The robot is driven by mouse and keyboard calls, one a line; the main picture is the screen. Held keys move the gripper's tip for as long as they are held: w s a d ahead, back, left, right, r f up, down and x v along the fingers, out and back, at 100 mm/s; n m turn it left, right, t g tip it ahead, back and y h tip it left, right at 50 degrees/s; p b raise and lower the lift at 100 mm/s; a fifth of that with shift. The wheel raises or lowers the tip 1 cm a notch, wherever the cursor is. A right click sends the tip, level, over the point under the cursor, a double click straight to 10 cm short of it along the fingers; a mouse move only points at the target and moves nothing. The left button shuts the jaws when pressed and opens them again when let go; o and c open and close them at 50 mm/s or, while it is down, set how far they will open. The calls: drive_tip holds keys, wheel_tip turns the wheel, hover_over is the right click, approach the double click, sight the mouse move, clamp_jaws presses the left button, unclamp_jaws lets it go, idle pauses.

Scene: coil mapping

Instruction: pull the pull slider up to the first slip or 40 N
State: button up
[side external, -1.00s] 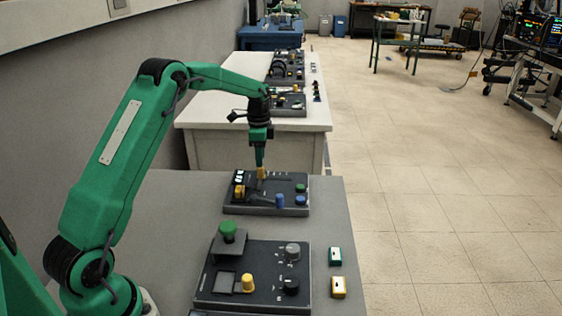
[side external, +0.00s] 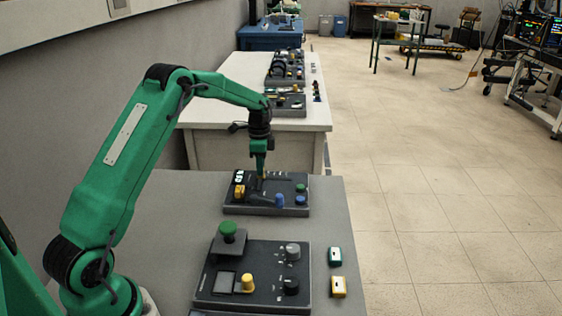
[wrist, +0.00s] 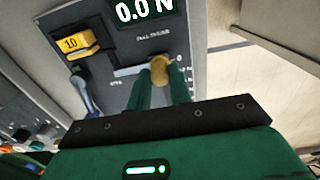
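The pull slider's yellow knob (wrist: 161,70) stands at the right part of a pale slot in the dark panel (wrist: 195,45). In the wrist view, the two green fingers of my gripper (wrist: 161,76) reach down on either side of it. Whether they press on it is not clear. In the side view, my gripper (side external: 259,176) points down at the far panel (side external: 235,208) on the grey table, and the knob is mostly hidden. The display (wrist: 145,10) reads 0.0 N.
A yellow block marked 10 (wrist: 80,43) and a blue handle (wrist: 86,97) sit on the same panel, left of the knob. A nearer panel (side external: 262,260) carries a green button (side external: 228,229) and several knobs.

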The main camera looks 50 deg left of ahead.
sight(268, 179)
drive_tip(key=shift+w+d+r, duration=0.1)
drive_tip(key=shift+w+d, duration=0.65)
drive_tip(key=shift+w, duration=0.05)
idle(1.5)
drive_tip(key=o, duration=0.8)
drive_tip(key=shift+c, duration=0.2)
wheel_tip(268, 179, up, 7)
idle(0.6)
drive_tip(key=shift+s, duration=0.1)
